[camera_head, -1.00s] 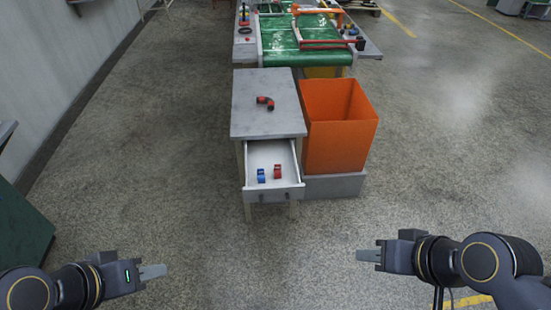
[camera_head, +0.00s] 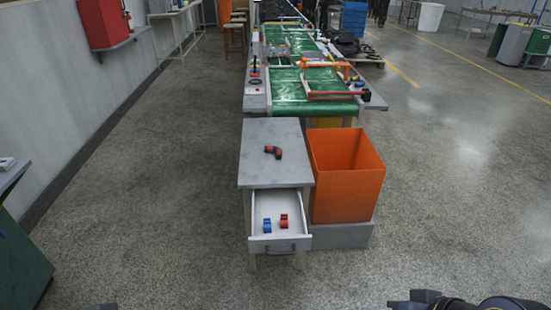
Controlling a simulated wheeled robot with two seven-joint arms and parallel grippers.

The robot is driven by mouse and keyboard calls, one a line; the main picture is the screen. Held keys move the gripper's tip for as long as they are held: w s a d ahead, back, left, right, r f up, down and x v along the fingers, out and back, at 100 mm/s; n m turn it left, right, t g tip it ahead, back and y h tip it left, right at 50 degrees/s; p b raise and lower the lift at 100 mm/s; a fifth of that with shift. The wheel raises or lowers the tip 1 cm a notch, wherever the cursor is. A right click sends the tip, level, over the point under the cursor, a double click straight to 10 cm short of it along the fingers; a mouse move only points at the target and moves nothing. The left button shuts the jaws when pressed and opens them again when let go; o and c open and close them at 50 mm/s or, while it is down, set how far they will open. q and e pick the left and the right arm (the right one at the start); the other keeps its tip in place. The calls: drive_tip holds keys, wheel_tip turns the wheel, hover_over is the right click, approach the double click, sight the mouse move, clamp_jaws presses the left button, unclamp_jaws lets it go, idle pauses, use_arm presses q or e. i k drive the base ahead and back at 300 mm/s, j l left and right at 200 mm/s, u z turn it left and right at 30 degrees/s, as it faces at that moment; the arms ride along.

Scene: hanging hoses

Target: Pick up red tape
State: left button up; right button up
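The red tape (camera_head: 284,220) sits in the open drawer (camera_head: 266,244) of a small grey table (camera_head: 257,166). A blue tape (camera_head: 267,225) sits just left of it in the same drawer. A black and red hose piece (camera_head: 273,152) lies on the tabletop. Both tapes are well ahead of my arms, and nothing touches them. Only a part of my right arm shows at the bottom right edge, and its fingertips are not visible. Only a dark bit of my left arm shows at the bottom edge.
An orange bin (camera_head: 346,180) stands on a grey base right beside the table. A green conveyor (camera_head: 310,90) runs behind. A green cabinet (camera_head: 20,262) is at the left edge.

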sight(284, 218)
drive_tip(key=i+l+u, duration=0.1)
drive_tip(key=u, duration=1.3)
drive_tip(key=l+u, duration=0.4)
drive_tip(key=k+l+u, duration=0.1)
drive_tip(key=l+u, duration=0.3)
drive_tip(key=k+l+u, duration=0.15)
drive_tip(key=l+u, duration=0.3)
drive_tip(key=k+l, duration=0.15)
drive_tip(key=l, duration=0.25)
drive_tip(key=k+l+u, duration=0.1)
drive_tip(key=l, duration=0.3)
drive_tip(key=k+l, duration=0.3)
drive_tip(key=k+l+u, duration=0.1)
drive_tip(key=l, duration=0.4)
drive_tip(key=k, duration=0.05)
